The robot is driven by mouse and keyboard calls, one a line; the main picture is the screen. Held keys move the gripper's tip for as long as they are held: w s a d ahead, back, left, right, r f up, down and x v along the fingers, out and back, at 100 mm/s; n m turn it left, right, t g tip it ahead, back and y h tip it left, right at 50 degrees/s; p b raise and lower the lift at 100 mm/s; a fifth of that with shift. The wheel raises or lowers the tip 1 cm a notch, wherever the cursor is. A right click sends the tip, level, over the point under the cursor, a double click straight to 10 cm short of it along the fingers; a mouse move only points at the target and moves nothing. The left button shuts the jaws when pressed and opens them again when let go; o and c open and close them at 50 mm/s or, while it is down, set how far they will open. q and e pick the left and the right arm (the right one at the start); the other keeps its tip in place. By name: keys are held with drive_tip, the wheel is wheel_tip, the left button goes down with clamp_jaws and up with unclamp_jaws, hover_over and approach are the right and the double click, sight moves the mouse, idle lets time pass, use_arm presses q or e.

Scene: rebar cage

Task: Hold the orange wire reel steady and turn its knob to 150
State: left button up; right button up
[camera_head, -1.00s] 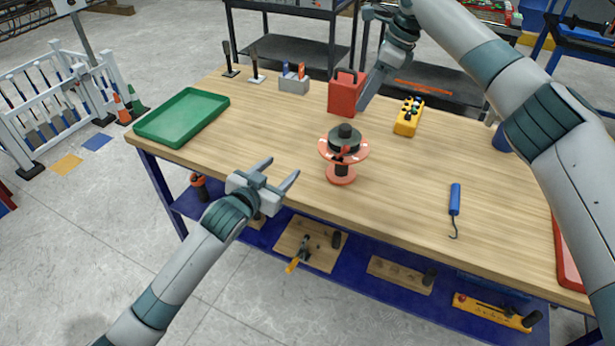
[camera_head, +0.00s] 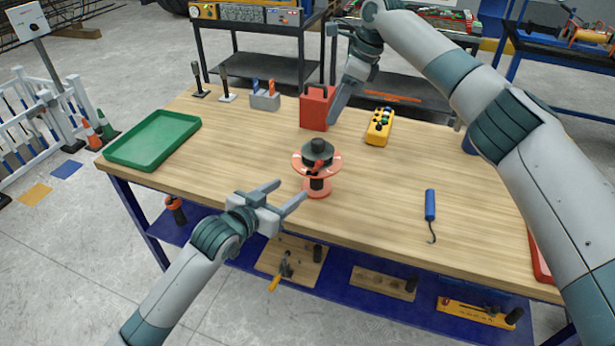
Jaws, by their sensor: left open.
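The orange wire reel (camera_head: 318,190) stands upright on the wooden table near its front edge, with dark wire around its core. A black knob (camera_head: 317,147) sits on top of its upper flange, with a red pointer-like piece beside it. Dial numbers are too small to read. My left gripper (camera_head: 291,190) is open and empty, just left of and in front of the reel, apart from it, fingers pointing right. My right gripper (camera_head: 338,108) hangs behind the reel beside the red box, its finger pointing down; I cannot tell its opening. Neither gripper visibly touches the reel.
A red box (camera_head: 314,108) stands behind the reel. A yellow control pendant (camera_head: 380,127) lies right of it, and a blue-handled hook (camera_head: 430,206) lies at right. A green tray (camera_head: 153,140) is at far left.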

sight(317, 171)
use_arm(q)
drive_tip(key=x, duration=1.6)
drive_tip(key=shift+w+d+f, duration=0.1)
drive_tip(key=shift+w+d, duration=0.05)
drive_tip(key=shift+d, duration=0.05)
